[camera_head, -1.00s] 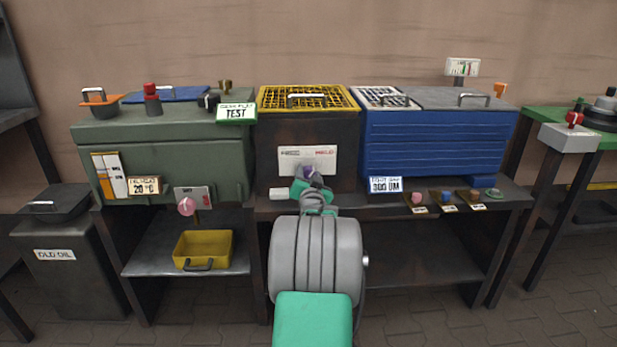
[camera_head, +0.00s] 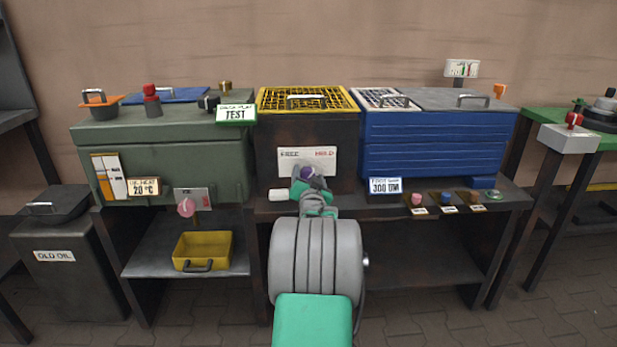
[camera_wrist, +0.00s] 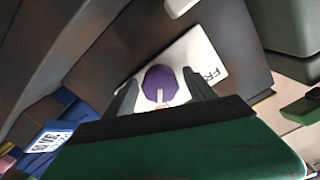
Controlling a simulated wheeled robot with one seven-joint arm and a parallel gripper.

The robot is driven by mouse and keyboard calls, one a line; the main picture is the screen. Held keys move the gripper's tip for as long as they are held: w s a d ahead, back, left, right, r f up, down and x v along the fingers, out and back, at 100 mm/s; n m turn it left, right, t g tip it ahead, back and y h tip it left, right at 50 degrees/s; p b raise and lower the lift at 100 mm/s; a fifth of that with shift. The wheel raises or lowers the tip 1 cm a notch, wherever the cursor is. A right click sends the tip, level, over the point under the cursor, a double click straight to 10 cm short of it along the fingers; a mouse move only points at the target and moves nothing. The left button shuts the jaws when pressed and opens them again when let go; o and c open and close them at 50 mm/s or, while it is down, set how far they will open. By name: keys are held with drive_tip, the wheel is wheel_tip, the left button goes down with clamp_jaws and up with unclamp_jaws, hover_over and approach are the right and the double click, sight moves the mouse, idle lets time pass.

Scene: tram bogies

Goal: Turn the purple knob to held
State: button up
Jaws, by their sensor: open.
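In the wrist view the round knob (camera_wrist: 159,83) shows a pale pointer line running down the picture, away from the FREE lettering. My gripper (camera_head: 312,186) is in front of the knob. In the wrist view its two dark fingers (camera_wrist: 160,92) are apart, one on each side of the knob; I cannot tell whether they touch it. The HELD lettering is hidden in the wrist view.
A white block (camera_head: 279,194) lies on the bench left of my gripper. A blue ribbed box (camera_head: 435,145) stands right of the dark box, a green box (camera_head: 165,150) left. Small coloured knobs (camera_head: 446,198) line the bench edge at right.

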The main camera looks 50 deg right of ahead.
sight(309, 177)
drive_tip(key=p+v, duration=0.2)
drive_tip(key=v, duration=0.5)
drive_tip(key=shift+d+r, duration=0.1)
drive_tip(key=shift+r, duration=0.05)
drive_tip(key=shift+s+a, duration=0.3)
drive_tip(key=shift+a, duration=0.1)
